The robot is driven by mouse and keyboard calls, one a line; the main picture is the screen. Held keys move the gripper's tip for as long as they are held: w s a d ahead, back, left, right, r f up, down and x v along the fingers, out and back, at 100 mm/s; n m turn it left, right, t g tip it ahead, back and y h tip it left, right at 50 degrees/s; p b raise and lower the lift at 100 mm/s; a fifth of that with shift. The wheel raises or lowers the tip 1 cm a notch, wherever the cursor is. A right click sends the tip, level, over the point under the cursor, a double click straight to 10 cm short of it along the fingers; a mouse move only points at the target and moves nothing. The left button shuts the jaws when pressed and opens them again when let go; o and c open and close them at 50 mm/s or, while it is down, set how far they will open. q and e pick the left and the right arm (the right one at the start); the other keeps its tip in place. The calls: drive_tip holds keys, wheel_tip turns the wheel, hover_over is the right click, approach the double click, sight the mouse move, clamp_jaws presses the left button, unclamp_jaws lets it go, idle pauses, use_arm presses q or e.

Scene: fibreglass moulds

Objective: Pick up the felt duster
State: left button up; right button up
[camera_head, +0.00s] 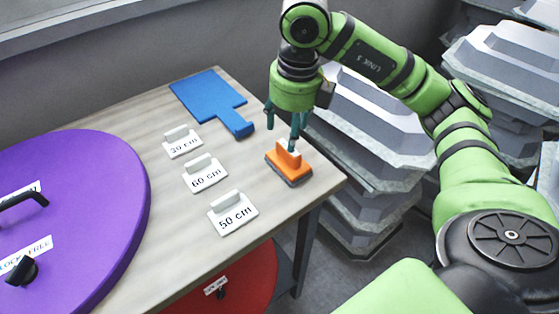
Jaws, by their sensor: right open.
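The felt duster (289,163) lies on the right end of the wooden table. My right gripper (283,129) comes down from above, just behind and over the duster. Its fingers are apart, with one near the duster's white top and the other to the left over the table. I cannot tell whether the right finger touches the duster. Nothing is held in it. My left gripper is not in the picture.
The table (160,230) also bears a large purple disc (90,200) with black handles, a blue paddle-shaped piece (209,95), and white label stands, including the 50 cm one (233,212). A red disc (240,278) is below. Stacked grey moulds (360,120) stand close to the right.

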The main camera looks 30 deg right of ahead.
sight(286, 149)
drive_tip(key=shift+s+a+f+p, duration=0.1)
drive_tip(key=shift+s+f+p, duration=0.1)
drive_tip(key=shift+f+p, duration=0.85)
wheel_tip(286, 149, down, 3)
drive_tip(key=shift+w+a+p, duration=0.1)
drive_tip(key=shift+p, duration=0.35)
drive_tip(key=shift+f, duration=0.75)
drive_tip(key=shift+w+f, duration=0.1)
drive_tip(key=shift+w, duration=0.1)
drive_tip(key=shift+c, duration=0.8)
clamp_jaws()
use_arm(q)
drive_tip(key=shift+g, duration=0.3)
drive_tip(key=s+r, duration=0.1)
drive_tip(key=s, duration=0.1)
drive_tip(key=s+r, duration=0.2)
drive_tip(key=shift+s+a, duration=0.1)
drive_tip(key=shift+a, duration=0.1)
